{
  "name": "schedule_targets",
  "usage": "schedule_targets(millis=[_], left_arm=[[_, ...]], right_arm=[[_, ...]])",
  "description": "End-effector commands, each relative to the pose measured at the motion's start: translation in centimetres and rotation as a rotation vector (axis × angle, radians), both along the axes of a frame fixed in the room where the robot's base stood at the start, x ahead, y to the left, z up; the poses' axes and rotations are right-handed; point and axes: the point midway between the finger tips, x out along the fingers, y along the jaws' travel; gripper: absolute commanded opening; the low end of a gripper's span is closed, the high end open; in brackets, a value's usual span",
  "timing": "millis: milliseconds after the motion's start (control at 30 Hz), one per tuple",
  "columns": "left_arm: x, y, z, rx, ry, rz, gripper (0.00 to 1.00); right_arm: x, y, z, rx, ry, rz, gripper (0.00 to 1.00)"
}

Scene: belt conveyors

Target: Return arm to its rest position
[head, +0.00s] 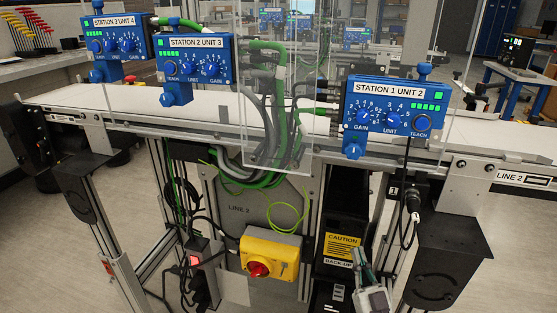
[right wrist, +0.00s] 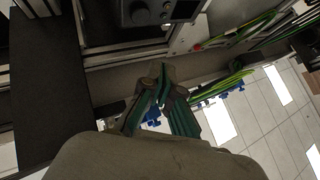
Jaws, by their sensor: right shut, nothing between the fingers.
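My right gripper (head: 366,266) shows at the bottom of the head view, right of centre, in front of the lower part of the conveyor stand. Its fingers point up in the picture and hold nothing. In the right wrist view the gripper (right wrist: 163,80) has dark and green fingers, closed at the tips with nothing between them. Most of the right arm is outside the head view. My left gripper is in neither view.
A white conveyor belt (head: 70,97) crosses the head view. On its front rail are blue units: Station 3 Unit 4 (head: 119,47), Station 2 Unit 3 (head: 195,71) and Station 1 Unit 2 (head: 391,118). Below are a yellow switch box (head: 283,252) and a black caution-labelled box (head: 341,215).

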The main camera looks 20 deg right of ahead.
Motion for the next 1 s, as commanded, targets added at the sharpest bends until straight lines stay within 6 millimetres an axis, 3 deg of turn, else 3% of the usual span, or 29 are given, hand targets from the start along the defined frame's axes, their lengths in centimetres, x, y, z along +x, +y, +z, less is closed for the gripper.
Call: schedule_targets(millis=[133, 233, 367, 467, 600, 700, 800, 1000], left_arm=[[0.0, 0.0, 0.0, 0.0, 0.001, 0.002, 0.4], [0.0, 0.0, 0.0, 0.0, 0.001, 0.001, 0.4], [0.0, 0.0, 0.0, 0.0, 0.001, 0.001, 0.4], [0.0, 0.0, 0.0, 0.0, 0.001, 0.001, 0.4], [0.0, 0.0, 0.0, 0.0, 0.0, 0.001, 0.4], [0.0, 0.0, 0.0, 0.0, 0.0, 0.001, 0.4], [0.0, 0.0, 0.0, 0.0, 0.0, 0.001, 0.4], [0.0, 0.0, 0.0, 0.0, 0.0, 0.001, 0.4]], right_arm=[[0.3, 0.2, -0.9, 0.004, 0.054, -0.003, 0.0], [0.9, 0.8, -3.3, 0.011, 0.187, -0.011, 0.0], [1.0, 2.4, -8.8, 0.017, 0.478, -0.022, 0.0], [-0.3, 3.9, -13.8, 0.011, 0.729, -0.024, 0.0], [-3.9, 6.2, -19.8, -0.013, 1.057, -0.013, 0.0], [-7.3, 7.7, -23.1, -0.038, 1.266, 0.002, 0.0], [-10.8, 8.9, -25.5, -0.062, 1.441, 0.02, 0.0], [-16.9, 10.7, -28.0, -0.112, 1.709, 0.054, 0.0]])
